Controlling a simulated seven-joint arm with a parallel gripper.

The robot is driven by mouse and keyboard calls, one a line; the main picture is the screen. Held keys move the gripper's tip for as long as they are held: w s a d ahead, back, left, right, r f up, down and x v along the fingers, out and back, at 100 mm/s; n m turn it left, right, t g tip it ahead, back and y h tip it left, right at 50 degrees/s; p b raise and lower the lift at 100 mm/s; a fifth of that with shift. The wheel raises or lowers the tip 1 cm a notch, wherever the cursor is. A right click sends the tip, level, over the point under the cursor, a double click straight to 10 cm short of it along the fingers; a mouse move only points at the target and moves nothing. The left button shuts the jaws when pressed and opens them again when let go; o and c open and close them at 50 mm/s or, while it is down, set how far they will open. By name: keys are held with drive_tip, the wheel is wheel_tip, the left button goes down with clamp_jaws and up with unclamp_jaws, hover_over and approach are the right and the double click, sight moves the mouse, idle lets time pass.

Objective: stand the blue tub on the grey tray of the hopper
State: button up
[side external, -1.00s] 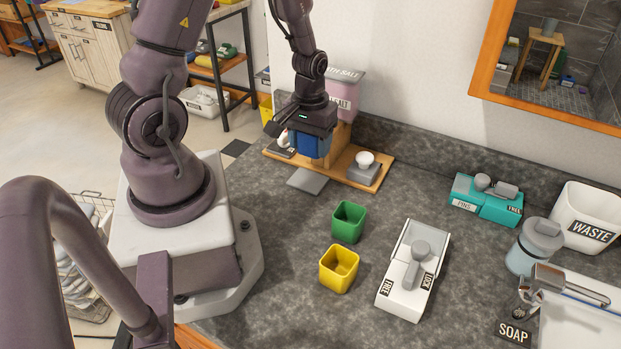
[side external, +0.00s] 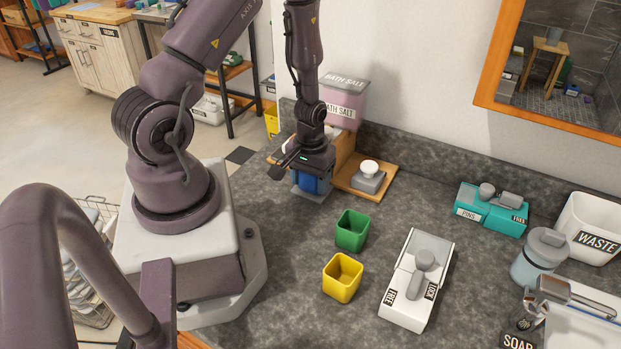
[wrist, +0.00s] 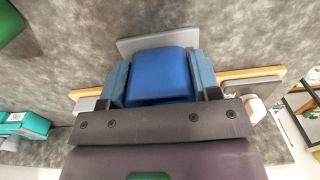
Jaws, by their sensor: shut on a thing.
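My gripper (side external: 312,184) points down and is shut on the blue tub (side external: 318,185), one finger on each side. The tub also shows between the fingers in the wrist view (wrist: 160,75). The grey tray (wrist: 128,46) sticks out past the tub in the wrist view. In the side view only a bit of the tray (side external: 309,197) shows below the tub. The tub looks upright and low over the tray; I cannot tell whether it touches. The hopper (side external: 343,103), pink and labelled BATH SALT, stands behind on a wooden base, partly hidden by my arm.
A white knob on a grey block (side external: 369,175) sits on the wooden base, right of my gripper. Green (side external: 352,230) and yellow (side external: 342,278) tubs stand in front. A white FREE/LOCK device (side external: 417,282) and a teal PINS box (side external: 491,209) are further right.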

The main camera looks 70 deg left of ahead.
drive_tip(key=shift+f, duration=0.1)
drive_tip(key=o, duration=1)
drive_tip(key=w+d+r+m+t, duration=0.15)
drive_tip(key=d+r, duration=0.25)
drive_tip(key=r, duration=0.9)
drive_tip(key=d+r+m+t, duration=0.1)
drive_tip(key=d+r+m, duration=0.25)
drive_tip(key=r, duration=0.85)
drive_tip(key=s+d+r+m+t, duration=0.1)
drive_tip(key=s+d+r, duration=0.1)
drive_tip(key=r, duration=0.1)
drive_tip(key=s+d+r+m+t, duration=0.1)
drive_tip(key=s+d+r, duration=0.1)
drive_tip(key=d+r, duration=0.1)
drive_tip(key=s+d+r+m+t, duration=0.1)
drive_tip(key=s+d+r+m, duration=0.1)
drive_tip(key=shift+s+d+r, duration=0.15)
drive_tip(key=shift+s+r, duration=0.15)
drive_tip(key=shift+r, duration=0.1)
